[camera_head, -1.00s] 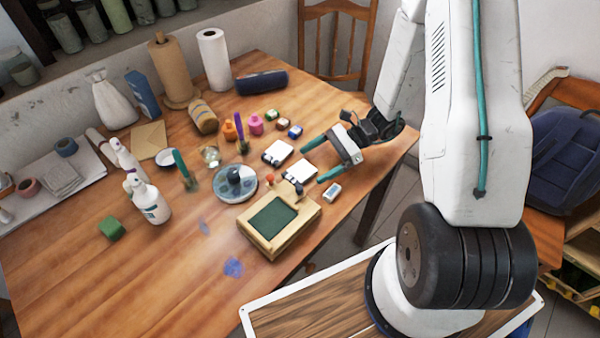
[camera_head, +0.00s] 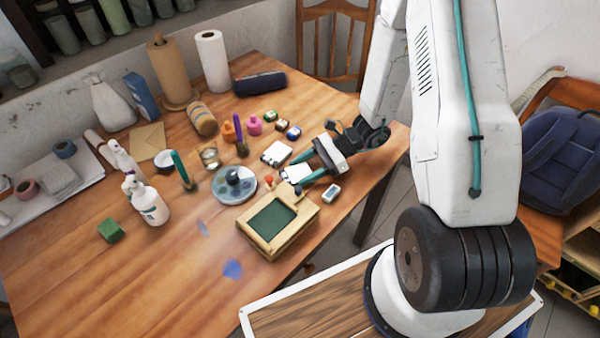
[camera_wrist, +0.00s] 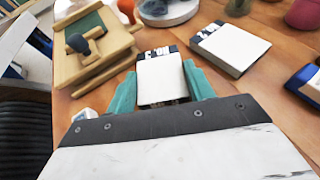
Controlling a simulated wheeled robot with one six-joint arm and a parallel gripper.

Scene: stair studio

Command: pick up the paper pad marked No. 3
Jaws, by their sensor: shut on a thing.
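A white paper pad (camera_head: 293,174) with a dark band lies on the table between the teal fingers of my gripper (camera_head: 303,171). In the wrist view my gripper (camera_wrist: 161,86) is shut on this pad (camera_wrist: 160,76), one finger at each side.
A wooden frame box with a green panel (camera_head: 272,217) stands close in front of the pads. A small white and dark block (camera_head: 331,193) lies beside the gripper. A round palette (camera_head: 234,190), small ink blocks (camera_head: 281,124) and a pink bottle (camera_head: 254,126) are nearby. The table's front left is mostly clear.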

